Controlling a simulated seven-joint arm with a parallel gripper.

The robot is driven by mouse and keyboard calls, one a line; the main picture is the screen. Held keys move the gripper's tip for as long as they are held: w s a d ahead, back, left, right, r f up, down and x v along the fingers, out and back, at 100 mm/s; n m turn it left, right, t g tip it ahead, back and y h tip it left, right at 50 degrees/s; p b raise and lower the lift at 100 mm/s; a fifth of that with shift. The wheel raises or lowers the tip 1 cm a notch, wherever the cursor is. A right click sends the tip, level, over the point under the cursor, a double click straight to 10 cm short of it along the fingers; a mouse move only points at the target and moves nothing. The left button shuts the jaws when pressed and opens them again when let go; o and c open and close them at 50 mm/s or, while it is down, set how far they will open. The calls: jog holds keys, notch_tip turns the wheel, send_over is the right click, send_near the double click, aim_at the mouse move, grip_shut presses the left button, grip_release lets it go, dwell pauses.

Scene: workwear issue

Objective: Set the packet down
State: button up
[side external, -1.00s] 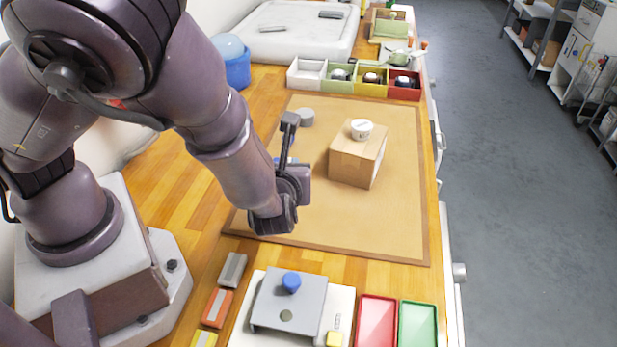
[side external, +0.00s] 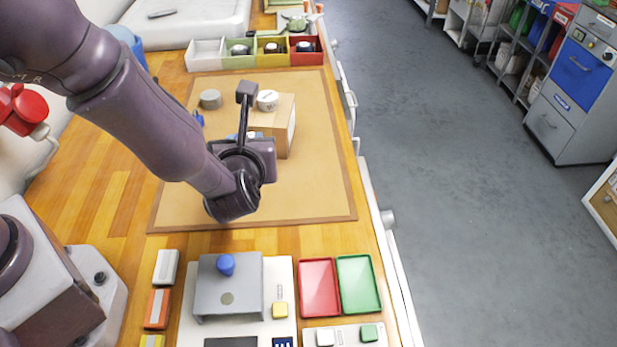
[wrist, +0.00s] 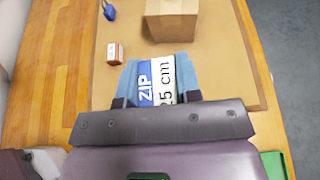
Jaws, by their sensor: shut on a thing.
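In the wrist view, a light blue packet (wrist: 185,76) has a blue and white label reading "ZIP" and "25 cm". My gripper (wrist: 156,100) is shut on its near end, with a dark fingertip at each side. The packet's far end points towards a cardboard box. In the side view my gripper (side external: 245,135) is over the tan mat (side external: 320,195), in front of the box as seen from there. The packet is mostly hidden there behind my wrist. I cannot tell whether it touches the mat.
The cardboard box (side external: 282,125) bears a white tub (side external: 267,99). A grey cylinder (side external: 210,99), a blue padlock (wrist: 109,10) and a small orange and white box (wrist: 115,53) are near. Coloured bins (side external: 305,52) stand behind. The mat's front right is clear.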

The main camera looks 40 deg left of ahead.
jog(key=w+d+f, duration=0.1)
jog(key=w+f, duration=0.2)
jog(key=w, duration=0.1)
jog(key=w+d+f, duration=0.1)
jog(key=w+f, duration=0.2)
jog(key=w, duration=0.1)
jog(key=w+d+f, duration=0.1)
jog(key=w+f, duration=0.2)
jog(key=shift+w, duration=0.4)
jog(key=shift+w+f, duration=0.2)
jog(key=shift+f, duration=1.5)
jog(key=shift+f, duration=0.15)
jog(key=o, duration=0.9)
